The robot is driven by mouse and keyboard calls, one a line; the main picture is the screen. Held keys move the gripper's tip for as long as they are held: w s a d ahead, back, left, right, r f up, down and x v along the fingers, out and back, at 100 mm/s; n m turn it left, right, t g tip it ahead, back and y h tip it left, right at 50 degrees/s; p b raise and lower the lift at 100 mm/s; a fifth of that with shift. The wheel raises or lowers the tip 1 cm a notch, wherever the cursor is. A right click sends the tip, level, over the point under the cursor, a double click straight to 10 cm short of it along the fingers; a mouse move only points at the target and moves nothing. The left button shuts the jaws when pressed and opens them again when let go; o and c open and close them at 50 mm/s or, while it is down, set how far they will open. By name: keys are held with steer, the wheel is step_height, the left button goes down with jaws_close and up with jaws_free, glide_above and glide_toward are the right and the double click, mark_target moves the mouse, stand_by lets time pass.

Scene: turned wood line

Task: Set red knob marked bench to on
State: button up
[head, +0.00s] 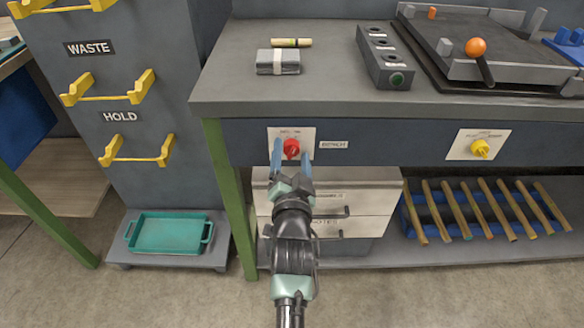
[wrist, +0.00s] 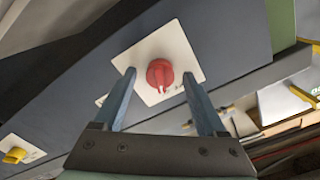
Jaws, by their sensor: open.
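The red knob (head: 291,148) sits on a white plate (head: 306,133) on the front panel of the bench, with a label (head: 333,145) to its right that seems to read BENCH. The words on the plate are too small to read. My gripper (head: 292,150) is open, its two blue fingers on either side of the knob in the head view. The wrist view shows my gripper (wrist: 159,80) empty; I cannot tell whether a finger touches the knob.
A yellow knob (head: 480,149) is on another plate further right. Below are pale drawers (head: 365,205) and a blue rack of wooden rods (head: 405,222). A green leg (head: 230,200) and a grey cabinet with yellow handles (head: 137,151) stand left.

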steer(key=s+p, duration=0.2)
steer(key=s, duration=1)
steer(key=shift+s, duration=0.35)
steer(key=shift+r, duration=0.1)
